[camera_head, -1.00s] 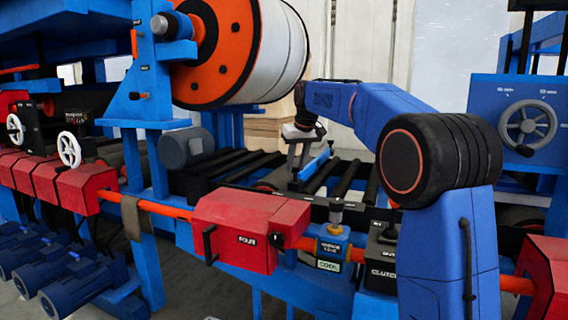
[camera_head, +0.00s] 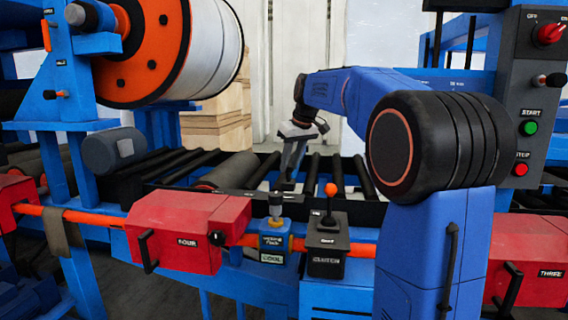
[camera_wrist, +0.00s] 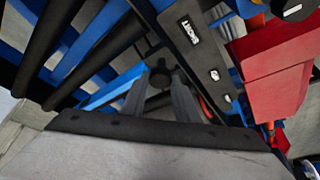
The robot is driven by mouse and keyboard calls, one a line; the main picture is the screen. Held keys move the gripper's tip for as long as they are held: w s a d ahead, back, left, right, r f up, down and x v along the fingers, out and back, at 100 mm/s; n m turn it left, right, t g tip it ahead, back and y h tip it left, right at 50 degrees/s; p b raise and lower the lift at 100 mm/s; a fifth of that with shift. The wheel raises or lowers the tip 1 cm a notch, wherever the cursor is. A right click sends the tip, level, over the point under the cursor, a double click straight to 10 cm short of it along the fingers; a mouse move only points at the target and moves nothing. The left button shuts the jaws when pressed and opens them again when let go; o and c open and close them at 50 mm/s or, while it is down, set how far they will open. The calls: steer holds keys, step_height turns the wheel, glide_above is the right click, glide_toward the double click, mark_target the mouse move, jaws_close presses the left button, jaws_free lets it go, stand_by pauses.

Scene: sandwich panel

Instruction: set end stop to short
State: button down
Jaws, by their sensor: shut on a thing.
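In the wrist view my gripper (camera_wrist: 159,88) has its two grey fingers on either side of a dark round knob (camera_wrist: 160,72). The knob belongs to the end stop, whose blue bar (camera_wrist: 108,92) runs out to the left over the rollers. The knob is near this rail, below the label in the picture. In the head view my gripper (camera_head: 287,178) points down at the roller bed. The end stop is too small or hidden there to make out.
Black rollers (camera_head: 232,168) lie around my gripper. In front stand a red box marked FOUR (camera_head: 180,225), a small blue unit marked COOL (camera_head: 274,243) and a clutch box (camera_head: 327,248) with an orange-topped lever. A control post (camera_head: 530,100) stands at the right.

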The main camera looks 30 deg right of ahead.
steer(key=shift+s+d, duration=0.15)
steer(key=c, duration=1.4)
jaws_free()
steer(key=shift+d, duration=0.15)
steer(key=shift+s+r, duration=0.15)
steer(key=shift+r, duration=0.35)
steer(key=a+v, duration=0.1)
steer(key=v, duration=1.5)
steer(key=shift+d+r, duration=0.2)
steer(key=shift+d, duration=0.2)
steer(key=shift+s, duration=0.15)
